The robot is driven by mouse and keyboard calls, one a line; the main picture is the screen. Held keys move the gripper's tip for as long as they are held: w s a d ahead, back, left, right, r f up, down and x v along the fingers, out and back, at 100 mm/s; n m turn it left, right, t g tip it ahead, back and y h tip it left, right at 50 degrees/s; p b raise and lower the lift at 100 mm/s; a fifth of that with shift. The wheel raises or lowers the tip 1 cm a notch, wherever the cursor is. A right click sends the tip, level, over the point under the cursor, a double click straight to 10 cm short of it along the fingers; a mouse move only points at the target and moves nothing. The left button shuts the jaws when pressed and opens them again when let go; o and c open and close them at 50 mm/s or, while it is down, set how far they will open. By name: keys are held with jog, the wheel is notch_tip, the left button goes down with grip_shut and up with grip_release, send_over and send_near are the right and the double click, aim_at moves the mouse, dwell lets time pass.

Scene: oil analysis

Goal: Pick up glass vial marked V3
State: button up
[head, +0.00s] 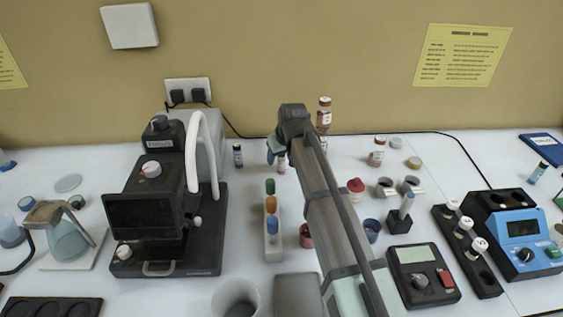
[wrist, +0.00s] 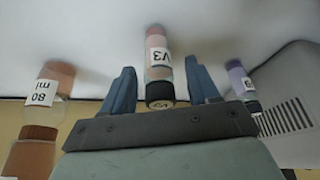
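The glass vial marked V3 (wrist: 158,60) stands between the two blue fingers of my gripper (wrist: 161,72) in the wrist view. Its white label reads upside down there, and its dark cap end points toward the gripper's palm. The fingers are open, with a gap on each side of the vial. In the head view, my gripper (head: 277,152) is at the back middle of the bench, and my arm hides part of it. A small part of the vial (head: 282,164) shows beside the blue finger.
A small dark-capped vial (head: 238,154) stands to the left, near the black microscope-like instrument (head: 150,205). It also shows in the wrist view (wrist: 240,80). Brown-capped bottles (head: 324,115) stand close behind my gripper on the right; an "80 ml" bottle (wrist: 46,88) shows in the wrist view.

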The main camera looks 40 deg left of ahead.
jog(key=c, duration=1)
jog(key=shift+c, duration=0.2)
